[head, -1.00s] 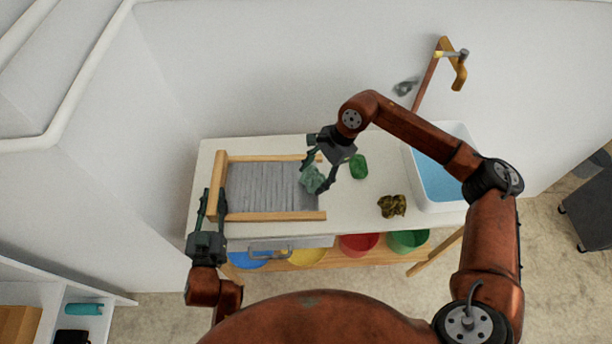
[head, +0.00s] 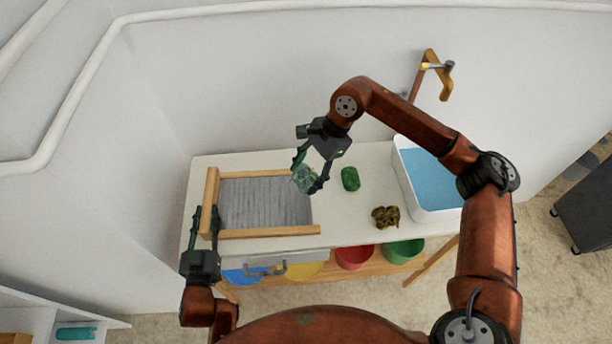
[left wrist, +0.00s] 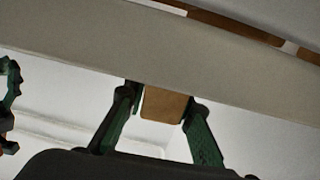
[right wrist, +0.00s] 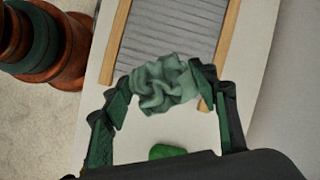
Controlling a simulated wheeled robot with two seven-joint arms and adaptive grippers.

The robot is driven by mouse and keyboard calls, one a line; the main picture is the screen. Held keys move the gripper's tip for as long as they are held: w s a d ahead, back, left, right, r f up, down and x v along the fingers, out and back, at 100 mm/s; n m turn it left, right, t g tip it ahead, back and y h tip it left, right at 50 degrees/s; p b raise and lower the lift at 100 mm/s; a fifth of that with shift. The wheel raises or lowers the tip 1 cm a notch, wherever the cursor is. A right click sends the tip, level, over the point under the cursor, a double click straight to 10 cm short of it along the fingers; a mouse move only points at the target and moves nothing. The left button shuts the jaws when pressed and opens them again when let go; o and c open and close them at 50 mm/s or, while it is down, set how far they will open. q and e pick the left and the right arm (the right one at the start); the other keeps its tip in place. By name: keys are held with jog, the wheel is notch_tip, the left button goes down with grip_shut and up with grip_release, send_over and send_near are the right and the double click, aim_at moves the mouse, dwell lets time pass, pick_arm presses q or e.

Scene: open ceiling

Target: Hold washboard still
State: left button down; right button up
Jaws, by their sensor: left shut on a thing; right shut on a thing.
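The washboard (head: 262,202) lies flat on the white counter, with a grey ribbed face in a light wood frame. My left gripper (head: 205,222) is shut on the near left corner of its frame. The left wrist view shows the wooden frame end (left wrist: 165,106) between my fingers. My right gripper (head: 307,178) is shut on a crumpled pale green cloth (head: 304,179) at the washboard's right end. The right wrist view shows the cloth (right wrist: 160,84) between the fingertips. I cannot tell whether the cloth touches the board.
A green soap-like block (head: 350,179) and a crumpled olive cloth (head: 386,216) lie on the counter (head: 345,225) to the right. A basin of blue water (head: 432,180) stands at the right end, near a faucet (head: 432,75). Coloured bowls (head: 355,256) sit on a lower shelf.

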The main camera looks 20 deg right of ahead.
pick_arm(q)
jog(key=c, duration=1.6)
grip_release()
jog(key=v, duration=1.2)
